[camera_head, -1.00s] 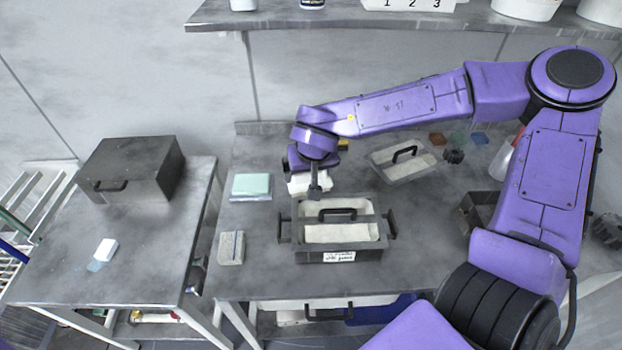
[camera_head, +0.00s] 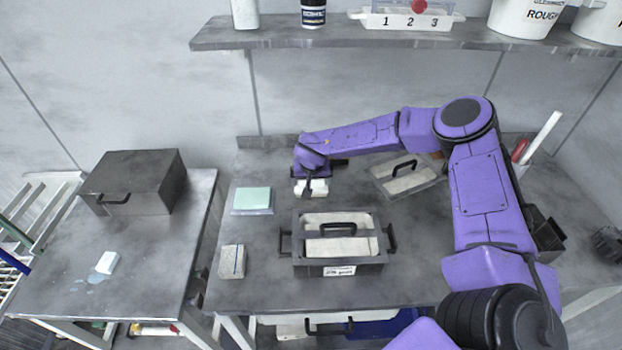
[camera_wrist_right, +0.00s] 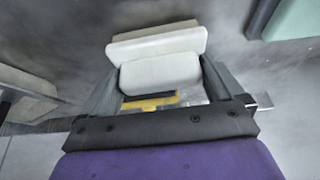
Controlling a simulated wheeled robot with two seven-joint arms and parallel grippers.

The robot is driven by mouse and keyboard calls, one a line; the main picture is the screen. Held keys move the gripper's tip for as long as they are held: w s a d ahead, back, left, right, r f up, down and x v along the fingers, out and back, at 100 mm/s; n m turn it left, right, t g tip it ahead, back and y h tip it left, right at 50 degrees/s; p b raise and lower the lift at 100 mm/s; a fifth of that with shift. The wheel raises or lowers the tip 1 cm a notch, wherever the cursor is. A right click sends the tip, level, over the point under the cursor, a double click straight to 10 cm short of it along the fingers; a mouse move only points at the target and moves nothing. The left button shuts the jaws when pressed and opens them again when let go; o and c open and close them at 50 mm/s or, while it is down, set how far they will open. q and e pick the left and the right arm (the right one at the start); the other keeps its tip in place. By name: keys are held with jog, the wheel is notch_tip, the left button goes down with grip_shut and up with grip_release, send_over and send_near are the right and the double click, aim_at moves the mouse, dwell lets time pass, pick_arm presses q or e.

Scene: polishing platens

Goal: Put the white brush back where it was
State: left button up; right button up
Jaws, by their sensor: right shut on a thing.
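My right gripper (camera_head: 309,187) is shut on the white brush (camera_head: 315,188), behind the tray at the middle of the right table. In the right wrist view the white brush (camera_wrist_right: 160,72) shows as a pale block with a wider pale bar beyond it, between the two dark fingers. Whether the brush touches the tabletop is hard to tell. My left gripper is not in view.
A dark handled tray (camera_head: 338,268) with pale contents stands in front of the gripper. The left table holds a dark box (camera_head: 132,182) and a small white block (camera_head: 107,263).

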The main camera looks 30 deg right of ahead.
jog(key=shift+f, duration=0.25)
jog(key=shift+f, duration=0.2)
jog(key=o, duration=0.6)
jog(key=shift+o, duration=0.2)
jog(key=shift+r, duration=0.45)
jog(key=v, duration=1.1)
jog(key=shift+r, duration=0.25)
jog(key=shift+s+a, duration=0.1)
jog(key=shift+s, duration=0.05)
